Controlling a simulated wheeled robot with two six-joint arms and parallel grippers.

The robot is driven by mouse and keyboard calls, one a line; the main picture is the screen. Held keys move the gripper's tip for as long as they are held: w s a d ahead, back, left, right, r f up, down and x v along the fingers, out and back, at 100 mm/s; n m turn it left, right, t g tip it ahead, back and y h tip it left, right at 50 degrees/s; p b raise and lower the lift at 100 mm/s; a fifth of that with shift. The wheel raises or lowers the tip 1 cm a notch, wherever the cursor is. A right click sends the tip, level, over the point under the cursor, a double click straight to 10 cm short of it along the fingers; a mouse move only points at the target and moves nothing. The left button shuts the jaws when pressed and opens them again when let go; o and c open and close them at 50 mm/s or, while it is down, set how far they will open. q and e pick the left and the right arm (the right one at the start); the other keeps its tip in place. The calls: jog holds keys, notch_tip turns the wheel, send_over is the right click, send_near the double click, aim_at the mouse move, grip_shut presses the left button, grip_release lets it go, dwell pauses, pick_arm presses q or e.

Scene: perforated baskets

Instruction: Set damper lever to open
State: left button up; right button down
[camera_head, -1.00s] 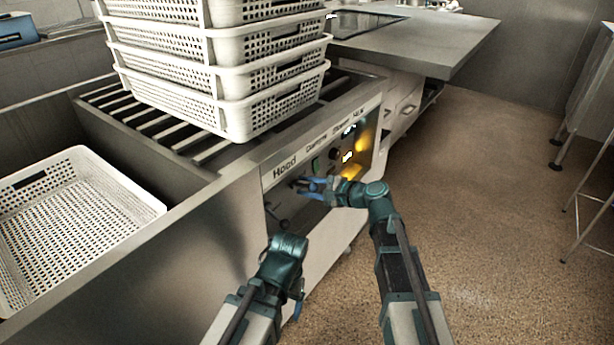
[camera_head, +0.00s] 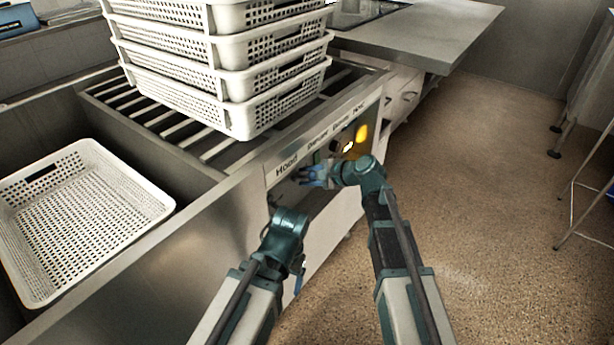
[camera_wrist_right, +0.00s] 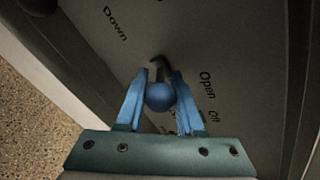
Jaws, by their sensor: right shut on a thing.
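The damper lever, a dark curved stem with a blue ball knob (camera_wrist_right: 160,97), shows in the right wrist view. My right gripper (camera_wrist_right: 158,92) is shut on it, with the knob between the two blue fingers. The panel around it carries the words "Down" at upper left and "Open" and "Off" at right; the stem's base lies between them. In the head view my right gripper (camera_head: 314,176) is at the panel (camera_head: 276,176) labelled "Hood" and "Damper", and it hides the lever. My left gripper (camera_head: 298,276) hangs low in front of the counter, its fingers mostly hidden.
A stack of white perforated baskets (camera_head: 236,118) stands on the slatted counter top above the panel. Another white basket (camera_head: 85,215) lies in the basin at left.

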jog(key=c, duration=0.6)
grip_release()
jog(key=shift+p+v, duration=3.5)
jog(key=shift+v, duration=3.35)
jog(key=s+a+r+n+g+h+p, duration=0.1)
jog(key=s+r+n+g+h+p, duration=0.1)
jog(key=s+r+n+p, duration=0.3)
jog(key=s+a+r+n+g+h+p, duration=0.1)
jog(key=s+r+n+h+p, duration=0.4)
jog(key=p, duration=0.7)
jog(key=s+a+r+n+g+h+p, duration=0.1)
jog(key=s+r+n+g+h+p, duration=0.3)
jog(key=s+n+p, duration=0.3)
jog(key=shift+s+r+n+p, duration=0.15)
jog(key=shift+s+r+p, duration=0.15)
jog(key=shift+s, duration=0.4)
jog(key=shift+s+r+n+p, duration=0.1)
jog(key=shift+s+r+p, duration=0.2)
jog(key=shift+s, duration=0.4)
jog(key=shift+s+r+n+p, duration=0.15)
jog(key=shift+s+p, duration=0.2)
jog(key=shift+s, duration=0.4)
